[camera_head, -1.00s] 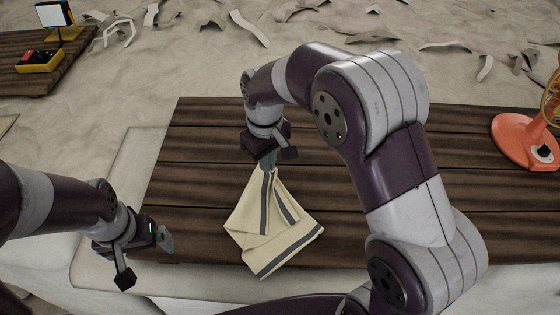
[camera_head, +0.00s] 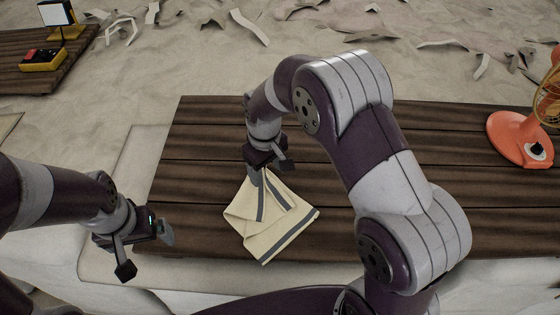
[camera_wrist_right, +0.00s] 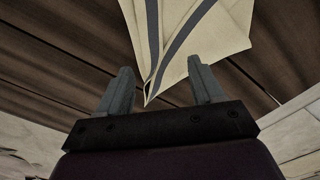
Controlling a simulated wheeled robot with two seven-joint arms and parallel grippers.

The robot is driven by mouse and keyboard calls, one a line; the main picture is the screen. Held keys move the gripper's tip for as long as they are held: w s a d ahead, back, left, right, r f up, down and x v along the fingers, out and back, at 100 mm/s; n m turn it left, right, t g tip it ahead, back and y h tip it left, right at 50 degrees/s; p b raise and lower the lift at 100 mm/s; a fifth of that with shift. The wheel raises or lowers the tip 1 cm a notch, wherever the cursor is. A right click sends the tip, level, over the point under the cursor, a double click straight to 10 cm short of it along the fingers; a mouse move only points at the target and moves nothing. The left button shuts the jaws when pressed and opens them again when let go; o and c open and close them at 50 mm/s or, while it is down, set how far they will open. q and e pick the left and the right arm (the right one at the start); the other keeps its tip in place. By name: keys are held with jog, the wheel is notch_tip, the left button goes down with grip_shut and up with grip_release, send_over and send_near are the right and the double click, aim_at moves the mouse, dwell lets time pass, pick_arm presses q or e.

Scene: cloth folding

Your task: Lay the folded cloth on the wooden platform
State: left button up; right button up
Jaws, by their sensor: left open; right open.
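The cream cloth (camera_head: 268,228) with dark grey stripes lies folded on the dark wooden platform (camera_head: 400,190), near its front edge. In the right wrist view the cloth (camera_wrist_right: 205,30) comes to a point between the fingers. My right gripper (camera_head: 257,178) is above the cloth's far corner; its fingers (camera_wrist_right: 163,92) are spread on either side of that corner, apart from each other. My left gripper (camera_head: 166,232) is open and empty, left of the cloth at the platform's front left corner.
An orange fan (camera_head: 517,140) stands on the platform's right end. Another wooden table (camera_head: 25,75) at the far left holds a yellow and red device (camera_head: 43,60) and a lamp (camera_head: 55,15). Paper-like scraps (camera_head: 248,26) litter the ground behind. My right arm hides part of the platform.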

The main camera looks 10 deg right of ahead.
jog(key=shift+w+r, duration=0.15)
notch_tip(320, 180, up, 12)
jog(key=p, duration=0.2)
jog(key=shift+r+p, duration=0.15)
jog(key=shift+p, duration=0.25)
jog(key=shift+s, duration=0.2)
